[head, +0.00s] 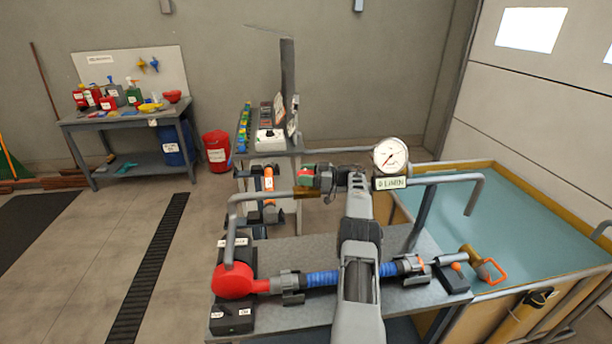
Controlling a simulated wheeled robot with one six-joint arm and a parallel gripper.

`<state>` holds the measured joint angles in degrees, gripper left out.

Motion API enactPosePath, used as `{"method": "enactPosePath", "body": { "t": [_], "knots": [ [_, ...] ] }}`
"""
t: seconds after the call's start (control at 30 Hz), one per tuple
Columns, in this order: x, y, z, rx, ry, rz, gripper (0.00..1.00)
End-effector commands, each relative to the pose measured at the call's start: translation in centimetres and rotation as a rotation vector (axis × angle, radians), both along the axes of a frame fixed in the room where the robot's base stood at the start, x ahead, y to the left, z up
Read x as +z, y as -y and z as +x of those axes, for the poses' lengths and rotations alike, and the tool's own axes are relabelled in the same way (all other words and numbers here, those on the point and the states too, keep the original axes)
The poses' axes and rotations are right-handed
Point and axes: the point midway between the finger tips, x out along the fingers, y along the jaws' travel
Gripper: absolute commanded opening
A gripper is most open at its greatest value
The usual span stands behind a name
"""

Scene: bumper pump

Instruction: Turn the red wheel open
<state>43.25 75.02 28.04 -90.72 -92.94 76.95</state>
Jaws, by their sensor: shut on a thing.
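The red wheel (308,166) shows only as a small red edge beside a green patch, above the brass part (309,191) of the grey pipe. The rest of it is hidden by my gripper or too small to make out. My gripper (322,178) is at the end of my arm, which reaches away over the bench. It is shut at the wheel's right side; its fingertips are small and dark, so the exact grip is hard to see.
A round gauge (390,155) stands just right of my gripper. The grey bench (300,250) below carries a red pump body (232,281) and a blue hose section (321,278). A water tank (520,215) is at right.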

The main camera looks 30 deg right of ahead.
Motion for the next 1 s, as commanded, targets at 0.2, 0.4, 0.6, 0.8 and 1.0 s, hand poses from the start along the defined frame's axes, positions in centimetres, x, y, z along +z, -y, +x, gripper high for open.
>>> {"method": "enactPosePath", "body": {
  "t": [0.2, 0.4, 0.6, 0.8, 1.0],
  "knots": [
    [0.08, -0.11, 0.01, 0.008, 0.001, 0.002, 0.44],
    [0.1, -0.12, 0.02, 0.008, 0.001, 0.002, 0.44],
    [0.1, -0.1, 0.02, 0.008, 0.001, 0.002, 0.8],
    [0.07, 0.01, -0.02, 0.005, 0.001, 0.001, 0.93],
    [0.14, 0.03, -0.03, 0.005, 0.001, 0.0, 0.93]
  ]
}}
